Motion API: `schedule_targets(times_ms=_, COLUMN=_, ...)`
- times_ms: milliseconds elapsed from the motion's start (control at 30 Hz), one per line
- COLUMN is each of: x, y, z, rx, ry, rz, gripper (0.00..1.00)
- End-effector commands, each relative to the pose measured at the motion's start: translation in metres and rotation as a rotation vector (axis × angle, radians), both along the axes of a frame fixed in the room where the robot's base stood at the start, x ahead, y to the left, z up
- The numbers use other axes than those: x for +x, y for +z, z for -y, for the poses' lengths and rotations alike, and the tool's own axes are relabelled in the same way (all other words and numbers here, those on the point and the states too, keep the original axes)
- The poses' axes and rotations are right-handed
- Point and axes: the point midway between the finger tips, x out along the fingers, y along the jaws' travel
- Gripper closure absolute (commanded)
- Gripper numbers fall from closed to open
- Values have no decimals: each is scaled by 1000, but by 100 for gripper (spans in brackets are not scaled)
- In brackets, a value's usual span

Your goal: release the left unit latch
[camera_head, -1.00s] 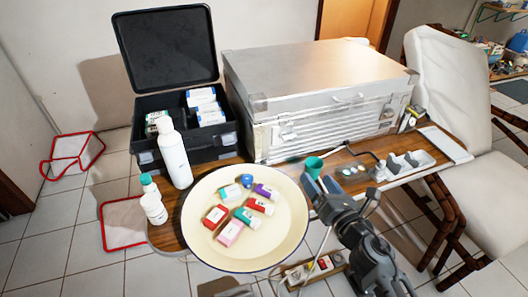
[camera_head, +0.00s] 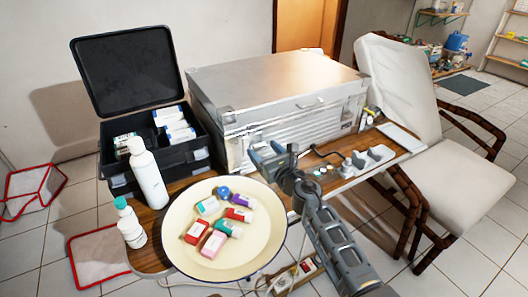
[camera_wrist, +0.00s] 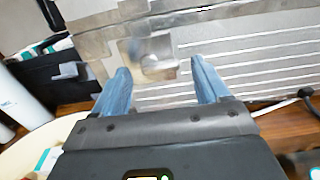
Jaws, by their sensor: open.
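The silver metal unit (camera_head: 275,84) stands closed on the wooden table, with a ribbed front. Its left latch (camera_wrist: 150,56) is a metal plate with a raised catch on the front's left part. In the wrist view the latch lies between and beyond the fingers; I cannot tell whether it is fastened. In the head view my gripper hides it. My gripper (camera_head: 266,152) has blue fingers, which also show in the wrist view (camera_wrist: 161,70). It is open and empty, pointing at the latch, with no clear contact.
A black open case (camera_head: 155,137) stands close on the left. A white bottle (camera_head: 148,176) and a cream basin (camera_head: 187,240) with small boxes are in front. A grey holder (camera_head: 368,158) and a cable lie to the right. A white chair (camera_head: 420,110) stands beyond.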

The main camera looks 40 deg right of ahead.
Motion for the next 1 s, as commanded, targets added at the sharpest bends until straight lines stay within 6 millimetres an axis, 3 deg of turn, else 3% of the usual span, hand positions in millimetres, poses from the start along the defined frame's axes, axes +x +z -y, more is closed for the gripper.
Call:
schedule_targets(times_ms=333, x=3, y=0, z=1, rx=1, ry=0, rz=0, gripper=26)
schedule_targets(times_ms=900, x=3, y=0, z=1, rx=1, ry=0, rz=0, gripper=81)
schedule_targets(times_ms=1000, x=3, y=0, z=1, rx=3, ry=0, rz=1, gripper=82)
